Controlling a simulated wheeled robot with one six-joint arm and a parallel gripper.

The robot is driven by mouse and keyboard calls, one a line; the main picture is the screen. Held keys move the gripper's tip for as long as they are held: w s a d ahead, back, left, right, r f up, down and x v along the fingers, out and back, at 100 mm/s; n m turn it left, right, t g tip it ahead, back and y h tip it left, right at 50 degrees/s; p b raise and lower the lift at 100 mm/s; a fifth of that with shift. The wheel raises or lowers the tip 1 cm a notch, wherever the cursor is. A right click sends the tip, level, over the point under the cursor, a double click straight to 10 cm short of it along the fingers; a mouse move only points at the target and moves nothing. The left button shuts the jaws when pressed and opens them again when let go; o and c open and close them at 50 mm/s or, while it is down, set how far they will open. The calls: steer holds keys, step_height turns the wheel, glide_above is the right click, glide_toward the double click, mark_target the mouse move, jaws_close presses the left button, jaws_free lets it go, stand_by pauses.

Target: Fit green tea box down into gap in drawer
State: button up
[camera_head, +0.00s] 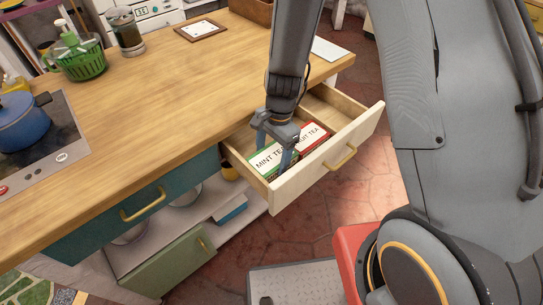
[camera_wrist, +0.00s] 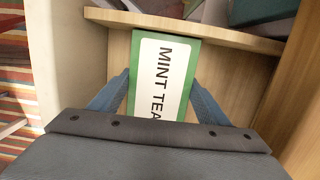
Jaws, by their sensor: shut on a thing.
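The green tea box (camera_head: 265,161), with a white "MINT TEA" label, is inside the open drawer (camera_head: 325,165), near its left end. My gripper (camera_head: 275,147) is shut on the box, with one blue finger at each side. In the wrist view the green tea box (camera_wrist: 163,62) lies between the fingers of my gripper (camera_wrist: 161,80), its end close to a wooden divider (camera_wrist: 222,36). A red tea box (camera_head: 313,134) stands just right of it in the head view. Whether the green box touches the drawer floor is hidden.
The wooden counter (camera_head: 170,90) lies above and behind the drawer. A blue pot (camera_head: 22,122) stands on the hob at left, and a green basket (camera_head: 80,63) at the back left. The drawer's right end looks empty. Bare drawer floor (camera_wrist: 235,80) shows right of the box.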

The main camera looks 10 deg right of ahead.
mark_target(275, 155)
steer(key=shift+f+b, duration=0.45)
steer(key=shift+f, duration=0.2)
steer(key=o, duration=1.2)
steer(key=shift+w+d+r, duration=0.1)
steer(key=shift+d+r, duration=0.05)
steer(key=shift+r, duration=1.15)
steer(key=shift+w+d+r, duration=0.1)
steer(key=shift+d+r, duration=0.1)
steer(key=shift+r, duration=1.05)
steer(key=shift+w+d+r, duration=0.1)
steer(key=shift+d+r, duration=0.05)
steer(key=shift+r, duration=1.15)
